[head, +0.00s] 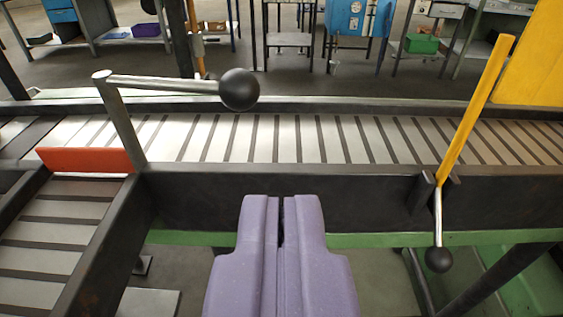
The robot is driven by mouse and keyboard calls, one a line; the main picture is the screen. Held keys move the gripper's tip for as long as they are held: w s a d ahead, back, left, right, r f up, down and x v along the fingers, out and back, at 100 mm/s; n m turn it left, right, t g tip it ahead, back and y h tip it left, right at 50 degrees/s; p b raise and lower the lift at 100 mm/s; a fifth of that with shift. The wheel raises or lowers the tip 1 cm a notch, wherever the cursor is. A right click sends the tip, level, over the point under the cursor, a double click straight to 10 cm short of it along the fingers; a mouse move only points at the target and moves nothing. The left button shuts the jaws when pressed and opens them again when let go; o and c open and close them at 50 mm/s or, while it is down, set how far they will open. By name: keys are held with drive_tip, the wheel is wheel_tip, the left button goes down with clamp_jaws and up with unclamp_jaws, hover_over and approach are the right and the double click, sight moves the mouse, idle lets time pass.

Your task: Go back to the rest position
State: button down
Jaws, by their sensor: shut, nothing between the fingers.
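My gripper (283,205) is purple and shows at the bottom middle of the head view. Its two fingers are shut together with nothing between them. It points toward the dark side rail of a roller conveyor (300,138) and appears apart from it. A lever with a black ball knob (239,89) stands to the upper left on a grey post. A yellow lever (475,110) with a lower black ball (439,259) stands to the right on the rail.
A second roller track (50,240) joins from the left, with an orange plate (85,160) at the junction. A yellow panel (530,60) stands at the upper right. Workbenches, a blue cabinet (358,18) and a green bin (421,43) stand behind. Open floor lies between them and the conveyor.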

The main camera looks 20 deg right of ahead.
drive_tip(key=w+a+r+n+b, duration=0.15)
drive_tip(key=a+r, duration=0.25)
drive_tip(key=r, duration=0.6)
drive_tip(key=w+a+r+m, duration=0.1)
drive_tip(key=w+a+r, duration=0.25)
drive_tip(key=r, duration=0.75)
drive_tip(key=s+a+r+n+y, duration=0.1)
drive_tip(key=s+a+r+y, duration=0.1)
drive_tip(key=s+a+r, duration=0.4)
drive_tip(key=s+a+r+n+y+b, duration=0.1)
drive_tip(key=s+a+r+y, duration=0.1)
drive_tip(key=s+a+r, duration=0.5)
wheel_tip(320, 180, up, 7)
drive_tip(key=shift+s+a+f, duration=0.1)
drive_tip(key=shift+s+a, duration=0.1)
drive_tip(key=shift+a, duration=0.7)
drive_tip(key=shift+n, duration=0.25)
